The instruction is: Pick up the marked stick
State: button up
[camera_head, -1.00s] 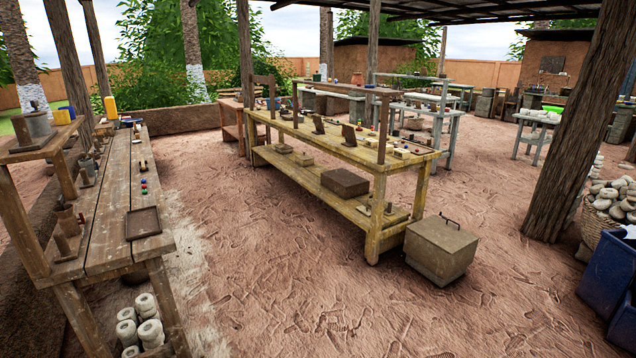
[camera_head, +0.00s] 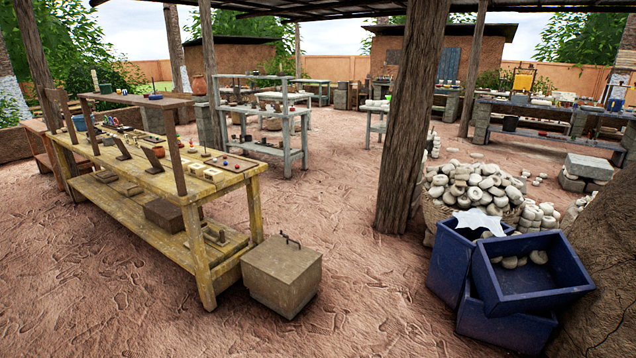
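I cannot make out a marked stick in the head view; the small items on the benches are too small to tell. A yellow wooden workbench (camera_head: 228,187) stands at the left, with small coloured pieces, blocks and tilted dark boards on its top. A grey-blue table (camera_head: 262,146) with a raised shelf stands behind it. A long bench (camera_head: 553,137) at the far right carries several small items and pots. My gripper is not in view.
A lidded box (camera_head: 283,277) stands on the ground by the yellow bench. A thick wooden post (camera_head: 408,125) rises at centre right. Blue crates (camera_head: 530,300) and a heap of pale stones (camera_head: 473,187) stand at the right. The sandy ground (camera_head: 365,285) between is open.

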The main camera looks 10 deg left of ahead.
aim_at(94, 76)
jog(key=i+l+u, duration=0.2)
jog(key=i, duration=0.65)
jog(key=i+j+u, duration=0.2)
jog(key=u, duration=0.2)
jog(key=i+u, duration=0.75)
jog(key=i+l+u, duration=0.15)
jog(key=i+u, duration=0.65)
jog(key=i, duration=1.4)
jog(key=i+z, duration=0.25)
jog(key=i, duration=0.25)
jog(key=i+j+z, duration=0.25)
jog(key=i, duration=0.25)
jog(key=i+j+z, duration=0.25)
jog(key=i, duration=0.2)
jog(key=i+j+z, duration=0.25)
jog(key=i+j, duration=0.1)
jog(key=i, duration=0.1)
